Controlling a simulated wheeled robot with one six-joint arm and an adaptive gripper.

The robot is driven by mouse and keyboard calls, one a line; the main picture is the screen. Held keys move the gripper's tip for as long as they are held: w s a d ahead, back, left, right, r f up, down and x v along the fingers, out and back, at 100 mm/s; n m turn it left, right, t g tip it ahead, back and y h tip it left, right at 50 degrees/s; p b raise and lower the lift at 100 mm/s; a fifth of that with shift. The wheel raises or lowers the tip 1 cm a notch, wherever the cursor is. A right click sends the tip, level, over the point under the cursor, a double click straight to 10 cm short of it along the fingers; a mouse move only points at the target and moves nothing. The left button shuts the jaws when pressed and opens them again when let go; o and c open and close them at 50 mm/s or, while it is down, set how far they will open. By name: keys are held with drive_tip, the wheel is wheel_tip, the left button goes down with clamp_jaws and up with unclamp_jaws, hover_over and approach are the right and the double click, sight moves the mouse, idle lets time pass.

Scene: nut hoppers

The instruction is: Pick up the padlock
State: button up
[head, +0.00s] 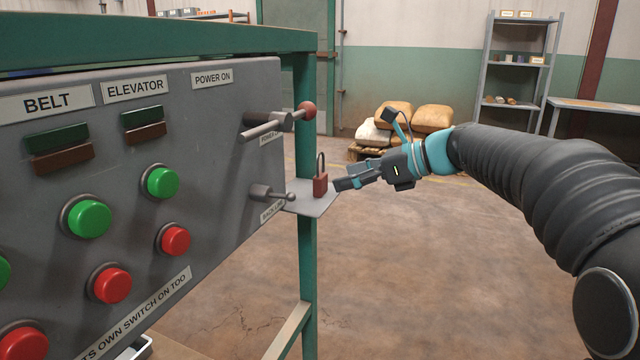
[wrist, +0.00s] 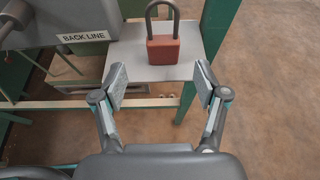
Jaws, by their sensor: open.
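The padlock (head: 320,184) has a red-brown body and a tall dark shackle. It stands upright on a small grey shelf plate (head: 306,203) at the right side of the control panel. In the wrist view the padlock (wrist: 163,48) is straight ahead, near the top middle, on the plate (wrist: 130,70). My gripper (head: 340,184) is just right of the padlock in the head view. In the wrist view my gripper (wrist: 160,80) is open and empty, its fingers spread to either side, with the padlock ahead of the fingertips.
The grey panel (head: 150,210) with green and red buttons fills the left. A red-knobbed lever (head: 280,122) and a small switch handle (head: 272,193) stick out near the plate. A green post (head: 308,260) stands by the plate. The floor to the right is open.

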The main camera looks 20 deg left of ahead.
sight(325, 182)
drive_tip(key=shift+w+x, duration=0.2)
drive_tip(key=shift+x, duration=3.45)
drive_tip(key=shift+d+f, duration=0.1)
drive_tip(key=shift+d, duration=0.05)
drive_tip(key=c, duration=1.3)
